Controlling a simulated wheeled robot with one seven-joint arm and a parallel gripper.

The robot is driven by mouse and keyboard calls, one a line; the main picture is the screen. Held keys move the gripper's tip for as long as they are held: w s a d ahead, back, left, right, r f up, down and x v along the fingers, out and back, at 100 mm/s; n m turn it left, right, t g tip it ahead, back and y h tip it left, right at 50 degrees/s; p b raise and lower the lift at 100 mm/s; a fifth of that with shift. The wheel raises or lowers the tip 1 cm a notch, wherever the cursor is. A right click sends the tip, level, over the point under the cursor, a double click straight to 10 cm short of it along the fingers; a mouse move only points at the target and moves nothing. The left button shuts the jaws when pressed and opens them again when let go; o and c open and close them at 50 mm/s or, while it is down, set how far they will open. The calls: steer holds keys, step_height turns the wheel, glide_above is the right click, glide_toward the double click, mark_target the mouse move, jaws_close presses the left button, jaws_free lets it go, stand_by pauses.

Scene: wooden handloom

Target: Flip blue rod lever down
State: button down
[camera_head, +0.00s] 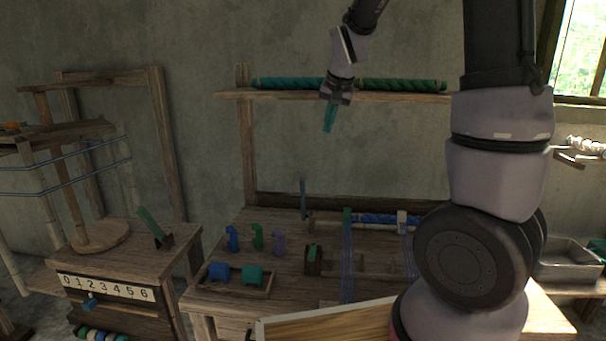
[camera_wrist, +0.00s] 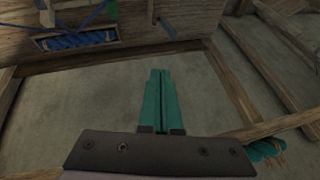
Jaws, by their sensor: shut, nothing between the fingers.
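A blue rod (camera_head: 378,218) lies across the loom table. An upright thin blue lever (camera_head: 303,197) stands at the rod's left end. My gripper (camera_head: 329,122) has teal fingers and hangs above and behind the table, in front of the wall, well above the lever and apart from it. In the wrist view my gripper (camera_wrist: 161,80) is shut, with its fingers together and nothing between them. The blue rod (camera_wrist: 75,40) shows at the upper left of that view.
A shelf (camera_head: 300,95) with green wrapped rolls runs behind my gripper. Small blue, green and purple figures (camera_head: 256,237) stand on the table's left part. A numbered cabinet (camera_head: 110,288) with a green lever (camera_head: 154,226) is at left. My arm hides the table's right side.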

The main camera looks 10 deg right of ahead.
steer(key=w+a+f+n+h, duration=0.1)
steer(key=w+a+f+h, duration=0.1)
steer(key=w+a+f, duration=0.3)
steer(key=w+f, duration=0.4)
steer(key=w, duration=0.2)
steer(key=shift+w+a+f+t+h, duration=0.2)
steer(key=shift+f+t+h, duration=0.1)
steer(key=shift+f+t, duration=0.1)
steer(key=shift+f, duration=0.1)
steer(key=f, duration=0.3)
steer(key=w+f, duration=0.1)
steer(key=f, duration=0.2)
steer(key=w+f, duration=0.1)
steer(key=f, duration=0.1)
steer(key=shift+w+d+f, duration=0.1)
steer(key=shift+d+f, duration=0.25)
steer(key=shift+f, duration=0.05)
steer(key=shift+s+a+f, duration=0.1)
steer(key=shift+s+f, duration=0.1)
steer(key=shift+s, duration=0.3)
